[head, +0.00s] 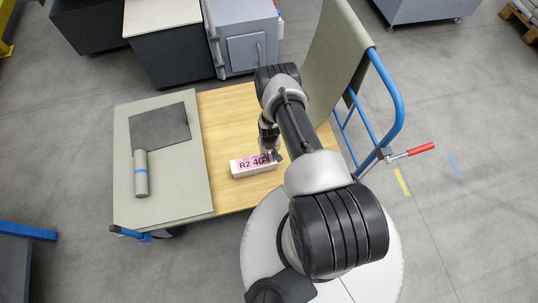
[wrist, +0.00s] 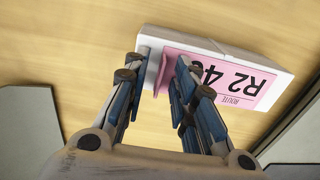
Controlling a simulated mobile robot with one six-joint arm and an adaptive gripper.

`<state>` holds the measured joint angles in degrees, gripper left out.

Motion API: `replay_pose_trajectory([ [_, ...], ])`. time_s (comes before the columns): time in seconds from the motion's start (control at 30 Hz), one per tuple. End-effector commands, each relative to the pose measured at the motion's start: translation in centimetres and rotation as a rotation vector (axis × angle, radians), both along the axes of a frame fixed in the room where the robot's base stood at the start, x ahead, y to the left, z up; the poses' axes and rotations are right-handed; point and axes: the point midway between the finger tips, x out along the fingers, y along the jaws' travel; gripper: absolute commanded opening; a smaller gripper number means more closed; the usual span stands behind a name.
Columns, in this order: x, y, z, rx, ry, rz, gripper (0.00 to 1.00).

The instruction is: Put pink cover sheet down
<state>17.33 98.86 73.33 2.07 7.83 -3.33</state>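The pink cover sheet (head: 250,162) with "R2 4…" and "ROUTE" printed on it lies on top of a white bundle (head: 254,172) on the wooden cart deck. In the wrist view the sheet (wrist: 222,82) covers much of the top of the bundle (wrist: 285,80). One edge of the sheet is bent up as a small flap between my fingertips. My gripper (wrist: 164,66) is at that end of the bundle, with its fingers apart on either side of the flap. In the head view my gripper (head: 269,152) is partly hidden by my arm.
A grey board (head: 190,195) covers the left of the cart, with a dark sheet (head: 160,127) and a grey roll with a blue band (head: 140,172) on it. A blue rail (head: 390,85) with a draped grey sheet (head: 330,55) bounds the right. Grey cabinets (head: 245,35) stand behind.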

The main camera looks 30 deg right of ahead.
Motion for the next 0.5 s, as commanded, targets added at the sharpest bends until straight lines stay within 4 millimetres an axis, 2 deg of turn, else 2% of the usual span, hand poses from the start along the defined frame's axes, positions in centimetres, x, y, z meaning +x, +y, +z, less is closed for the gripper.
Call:
replay_pose_trajectory([
  [0.3, 0.0, 0.0, 0.6, 0.000, 0.000, 0.000, 0.25],
  [0.5, 0.2, -0.1, 4.7, -0.001, -0.003, 0.000, 0.25],
])
